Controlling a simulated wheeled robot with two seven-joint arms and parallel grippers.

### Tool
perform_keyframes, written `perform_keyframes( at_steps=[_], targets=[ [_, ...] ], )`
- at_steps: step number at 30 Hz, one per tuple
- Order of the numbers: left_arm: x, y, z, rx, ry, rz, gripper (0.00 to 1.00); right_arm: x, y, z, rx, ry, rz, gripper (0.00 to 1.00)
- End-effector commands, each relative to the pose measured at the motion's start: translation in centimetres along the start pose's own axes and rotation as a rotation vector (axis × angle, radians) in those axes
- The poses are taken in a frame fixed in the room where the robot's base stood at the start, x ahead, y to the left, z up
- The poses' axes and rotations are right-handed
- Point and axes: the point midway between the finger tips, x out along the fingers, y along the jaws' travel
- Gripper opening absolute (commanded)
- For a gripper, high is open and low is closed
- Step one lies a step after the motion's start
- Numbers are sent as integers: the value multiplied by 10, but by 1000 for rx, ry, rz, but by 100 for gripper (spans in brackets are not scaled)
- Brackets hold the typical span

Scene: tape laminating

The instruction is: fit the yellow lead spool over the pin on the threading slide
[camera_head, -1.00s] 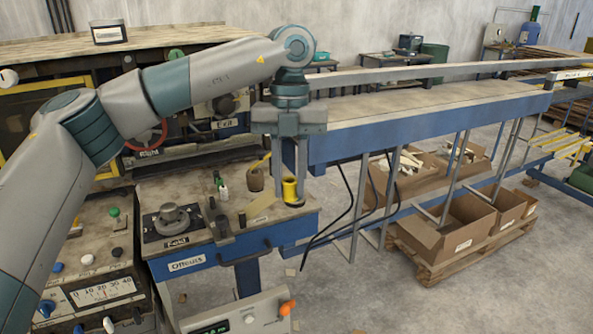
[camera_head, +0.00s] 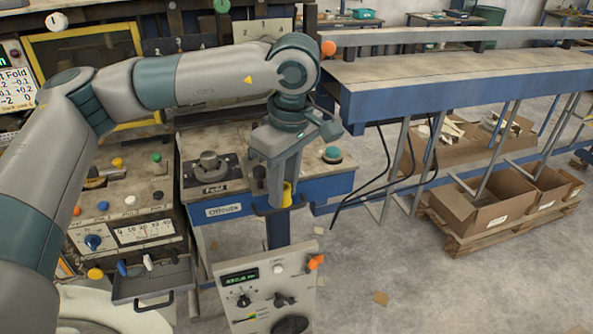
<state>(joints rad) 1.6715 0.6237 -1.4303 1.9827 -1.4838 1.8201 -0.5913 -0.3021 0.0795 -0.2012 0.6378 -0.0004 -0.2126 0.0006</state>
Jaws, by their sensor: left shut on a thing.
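The yellow lead spool (camera_head: 288,195) is between the fingertips of my left gripper (camera_head: 284,199), which is shut on it. It hangs in front of the front edge of the blue "Offcuts" table (camera_head: 226,210), above the lower control box. The gripper's fingers point down and are slightly tilted, and they hide part of the spool. I cannot make out the threading slide or its pin in this view. My right gripper is not in view.
A grey round knob (camera_head: 209,163) marked "Fold" and a teal button (camera_head: 332,154) stand on the table top. A control box (camera_head: 262,292) with an orange knob is below.

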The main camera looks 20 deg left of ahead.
Motion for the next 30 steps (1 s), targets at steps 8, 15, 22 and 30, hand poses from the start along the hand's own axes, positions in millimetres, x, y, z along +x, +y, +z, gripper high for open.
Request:
perform_keyframes(
  at_steps=[8,15,22,30],
  targets=[
    [19,-33,-4,549,-1,66,3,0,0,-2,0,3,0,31],
    [31,-56,-4,955,-2,116,3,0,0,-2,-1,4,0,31],
    [36,-67,-5,1150,-1,139,3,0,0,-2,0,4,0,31],
    [36,-68,-4,1181,-1,143,3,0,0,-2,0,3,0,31]
  ],
)
